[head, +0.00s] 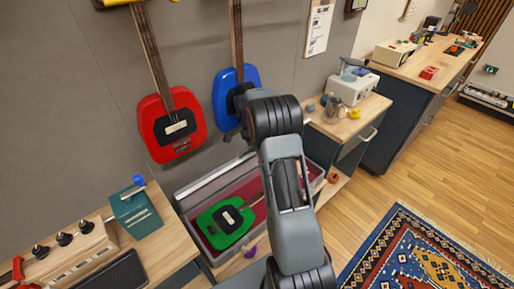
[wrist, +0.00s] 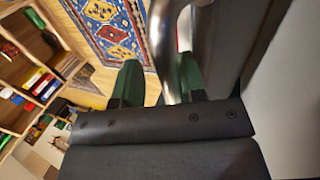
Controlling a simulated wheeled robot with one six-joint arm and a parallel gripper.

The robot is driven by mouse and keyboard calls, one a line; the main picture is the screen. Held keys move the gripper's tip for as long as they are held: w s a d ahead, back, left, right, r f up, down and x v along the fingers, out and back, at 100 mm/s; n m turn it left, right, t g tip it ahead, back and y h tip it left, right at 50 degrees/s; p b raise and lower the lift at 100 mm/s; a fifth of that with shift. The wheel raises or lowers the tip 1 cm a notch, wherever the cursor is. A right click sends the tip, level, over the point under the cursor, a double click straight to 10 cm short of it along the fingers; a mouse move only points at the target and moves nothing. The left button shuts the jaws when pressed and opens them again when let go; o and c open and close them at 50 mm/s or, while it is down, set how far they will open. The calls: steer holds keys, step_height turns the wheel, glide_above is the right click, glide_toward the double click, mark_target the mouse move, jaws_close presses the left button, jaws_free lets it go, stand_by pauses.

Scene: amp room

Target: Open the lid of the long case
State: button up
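The long case (head: 198,238) sits low against the grey wall, with pale rims and a red inside. A green guitar shows in it. I cannot tell whether a clear lid covers it; a pale strip (head: 215,180) runs along its back edge. My arm hides the case's right part. My gripper is mostly hidden behind my arm in the head view. In the wrist view my gripper (wrist: 160,85) has its two green fingertips apart, with a curved metal bar (wrist: 162,45) between them. A gap shows beside the left finger. A dark panel (wrist: 232,45) stands right of the bar.
Red (head: 173,125) and blue (head: 236,92) guitars hang on the wall above the case. A wooden bench with a teal box (head: 136,212) stands left, and a cabinet with a white appliance (head: 352,88) right. Open floor and a patterned rug (head: 425,255) lie at the right.

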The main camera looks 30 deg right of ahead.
steer(key=shift+o, duration=0.2)
steer(key=shift+d+r, duration=0.2)
steer(key=shift+s, duration=0.1)
steer(key=shift+r, duration=0.1)
steer(key=s+a+r+b, duration=0.2)
steer(key=s+a+r, duration=0.2)
steer(key=s+r, duration=0.8)
steer(key=shift+s+a+r, duration=0.2)
steer(key=shift+s+r, duration=0.2)
steer(key=shift+s, duration=0.25)
